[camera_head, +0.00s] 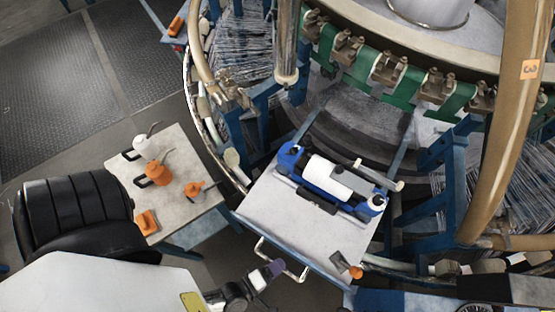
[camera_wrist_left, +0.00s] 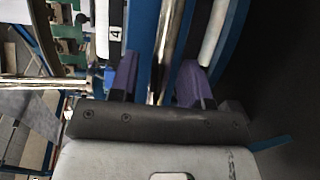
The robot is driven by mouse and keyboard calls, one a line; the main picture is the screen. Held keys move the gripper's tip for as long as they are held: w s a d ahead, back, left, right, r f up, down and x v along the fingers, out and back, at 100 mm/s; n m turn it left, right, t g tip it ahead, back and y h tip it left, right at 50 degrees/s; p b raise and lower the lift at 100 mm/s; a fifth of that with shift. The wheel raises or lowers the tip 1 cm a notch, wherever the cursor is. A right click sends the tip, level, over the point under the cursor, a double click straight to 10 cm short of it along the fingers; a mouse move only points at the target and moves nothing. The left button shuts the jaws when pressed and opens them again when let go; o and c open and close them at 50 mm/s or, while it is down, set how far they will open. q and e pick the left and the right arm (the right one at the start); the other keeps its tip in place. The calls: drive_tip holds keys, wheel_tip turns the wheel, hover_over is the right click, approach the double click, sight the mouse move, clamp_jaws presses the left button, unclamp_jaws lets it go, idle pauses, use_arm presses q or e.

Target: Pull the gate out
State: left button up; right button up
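What looks like the gate is a pale flat panel (camera_head: 290,232) with a blue shuttle carriage on it, set at the loom's front. A bent metal handle (camera_head: 292,273) sticks out from its front edge. My left gripper (camera_head: 274,268) is at this handle, its purple fingertips overlapping it in the head view. In the left wrist view, the fingers (camera_wrist_left: 158,82) are spread apart, with a shiny metal bar (camera_wrist_left: 166,40) between them. I cannot tell whether they touch it. My right gripper is not in view.
A small table (camera_head: 190,212) on the left holds a white can (camera_head: 146,147), an orange can (camera_head: 157,174) and other orange items. The loom's blue frame and curved tan rail (camera_head: 500,130) stand behind and right. An orange knob (camera_head: 355,272) sits at the panel's lower right corner.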

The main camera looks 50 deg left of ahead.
use_arm(q)
drive_tip(key=s+r, duration=0.2)
drive_tip(key=s, duration=1.1)
drive_tip(key=shift+s+a+r, duration=0.25)
idle(0.4)
